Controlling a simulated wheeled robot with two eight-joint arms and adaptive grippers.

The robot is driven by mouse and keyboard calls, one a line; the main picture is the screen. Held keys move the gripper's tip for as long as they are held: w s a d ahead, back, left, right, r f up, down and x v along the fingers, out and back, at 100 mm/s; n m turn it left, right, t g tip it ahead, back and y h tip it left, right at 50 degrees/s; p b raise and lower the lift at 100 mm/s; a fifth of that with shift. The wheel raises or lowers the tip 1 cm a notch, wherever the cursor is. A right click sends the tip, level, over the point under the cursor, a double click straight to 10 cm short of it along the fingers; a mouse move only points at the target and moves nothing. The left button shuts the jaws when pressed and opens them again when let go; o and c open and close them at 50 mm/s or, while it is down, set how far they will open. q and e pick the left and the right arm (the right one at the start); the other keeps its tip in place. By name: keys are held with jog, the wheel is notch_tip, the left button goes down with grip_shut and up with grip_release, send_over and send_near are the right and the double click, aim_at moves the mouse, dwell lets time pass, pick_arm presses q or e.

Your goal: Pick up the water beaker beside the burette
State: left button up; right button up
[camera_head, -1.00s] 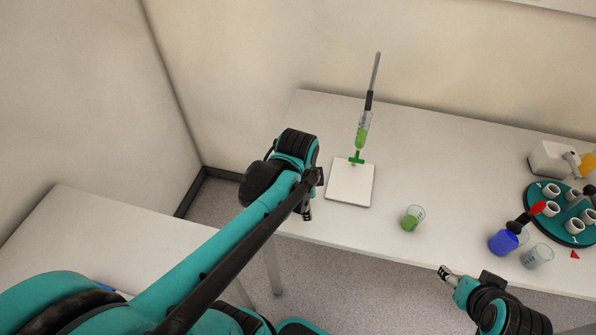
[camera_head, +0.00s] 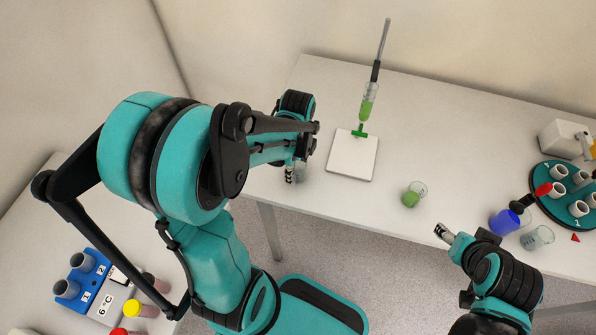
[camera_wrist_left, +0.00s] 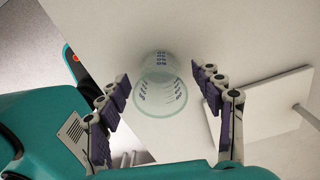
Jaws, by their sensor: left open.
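A clear glass beaker (camera_wrist_left: 160,90) with printed markings shows in the left wrist view between the two open fingers of my left gripper (camera_wrist_left: 168,95), with a gap on each side. In the head view the left gripper (camera_head: 292,173) is at the table's left end, and the beaker (camera_head: 301,172) is partly hidden behind it. The burette (camera_head: 368,100) with green liquid stands over a white base plate (camera_head: 352,156), right of the beaker. My right gripper (camera_head: 444,233) is off the table's front edge, away from the beaker; its jaw opening is unclear.
A beaker of green liquid (camera_head: 412,195) stands right of the plate. A blue flask (camera_head: 503,222), a clear beaker (camera_head: 538,238) and a teal round rack (camera_head: 545,205) are at the right. A blue tube rack (camera_head: 82,275) and colored-cap bottles are on the left table.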

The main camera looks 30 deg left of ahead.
pick_arm(q)
jog(key=c, duration=1.3)
jog(key=shift+o, duration=0.2)
